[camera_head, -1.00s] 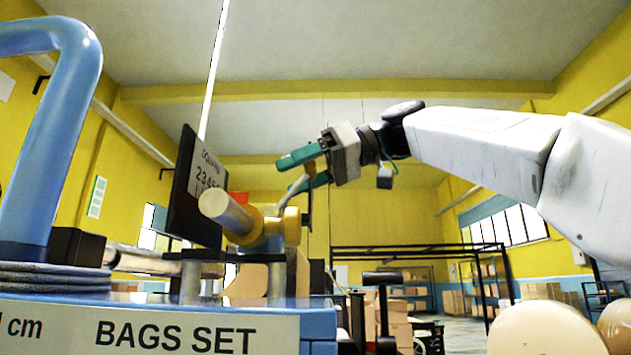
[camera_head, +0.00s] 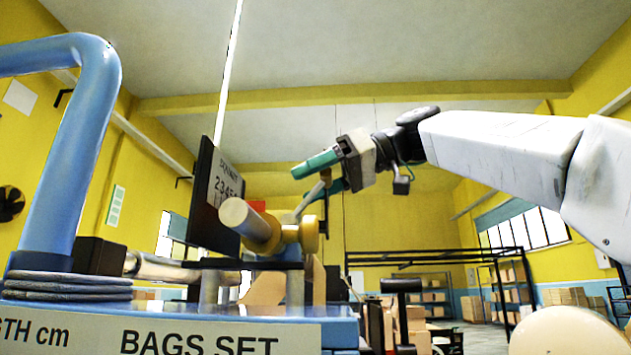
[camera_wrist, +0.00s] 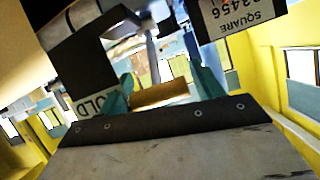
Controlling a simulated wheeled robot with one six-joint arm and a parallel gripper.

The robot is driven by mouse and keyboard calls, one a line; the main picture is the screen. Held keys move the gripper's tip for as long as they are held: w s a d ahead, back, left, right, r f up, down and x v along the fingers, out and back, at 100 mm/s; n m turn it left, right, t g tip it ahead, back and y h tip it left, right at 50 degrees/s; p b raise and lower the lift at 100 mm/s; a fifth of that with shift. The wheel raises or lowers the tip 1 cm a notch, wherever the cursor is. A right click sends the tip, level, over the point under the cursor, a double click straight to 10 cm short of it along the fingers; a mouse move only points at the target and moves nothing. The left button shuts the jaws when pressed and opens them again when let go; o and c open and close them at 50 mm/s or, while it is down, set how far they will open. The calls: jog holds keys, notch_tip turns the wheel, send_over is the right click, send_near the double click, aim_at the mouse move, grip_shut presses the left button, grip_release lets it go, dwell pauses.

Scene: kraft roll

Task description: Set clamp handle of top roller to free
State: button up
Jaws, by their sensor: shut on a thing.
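The clamp handle (camera_head: 309,200) is a thin grey lever. It rises at a slant, up and to the right, from beside the yellow collar (camera_head: 309,235) on the end of the top roller fitting. My gripper (camera_head: 328,176) has green fingers and is shut on the handle's upper end, which the fingers partly hide. A pale cylinder end (camera_head: 243,222) sticks out left of the collar.
A dark counter panel with digits (camera_head: 215,195) stands close left of the handle. A thick blue tube frame (camera_head: 75,140) rises at the left above the "BAGS SET" plate (camera_head: 190,340). A black post with a crossbar (camera_head: 401,286) stands lower right.

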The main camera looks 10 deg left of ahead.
jog(key=shift+a+f, duration=0.1)
jog(key=shift+f, duration=0.1)
jog(key=o, duration=1.4)
jog(key=shift+s+a, duration=0.1)
jog(key=shift+a, duration=0.1)
jog(key=shift+c, duration=0.2)
jog(key=v, duration=0.8)
jog(key=shift+r, duration=0.1)
jog(key=shift+c, duration=0.4)
